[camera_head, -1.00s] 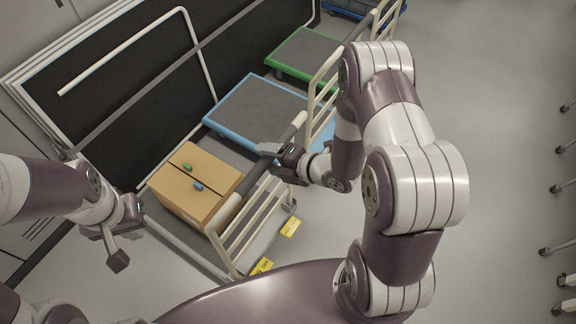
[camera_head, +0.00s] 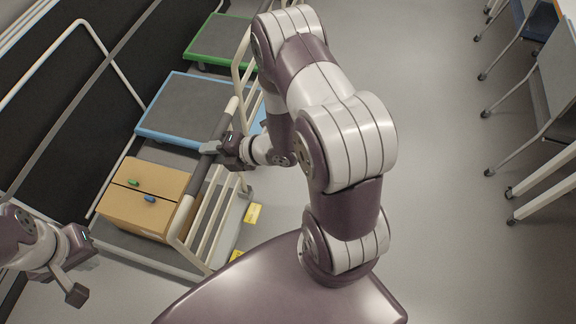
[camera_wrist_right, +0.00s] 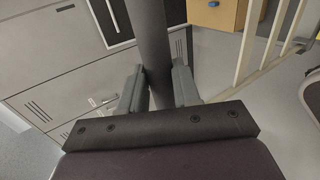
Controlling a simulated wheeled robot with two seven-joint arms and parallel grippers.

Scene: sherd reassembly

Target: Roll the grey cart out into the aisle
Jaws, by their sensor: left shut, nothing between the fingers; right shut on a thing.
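The grey cart (camera_head: 150,248) stands at the lower left in the head view, with a cream barred end frame and a dark-sleeved handle bar (camera_head: 203,170). A cardboard box (camera_head: 140,213) sits on its deck, with a green piece (camera_head: 133,182) and a blue piece (camera_head: 150,198) on top. My right gripper (camera_head: 212,148) is shut on the handle bar. In the right wrist view the dark bar (camera_wrist_right: 152,50) passes between the fingers (camera_wrist_right: 157,90). My left gripper (camera_head: 75,292) is shut and empty, left of and nearer than the cart, apart from it.
A blue-edged cart (camera_head: 186,106) stands just beyond the grey cart, and a green-edged cart (camera_head: 222,42) behind that. A dark panel with a white rail (camera_head: 124,75) borders the left. Yellow labels (camera_head: 253,213) show beside the cart. Open floor (camera_head: 430,130) lies right, with table legs (camera_head: 510,100) beyond.

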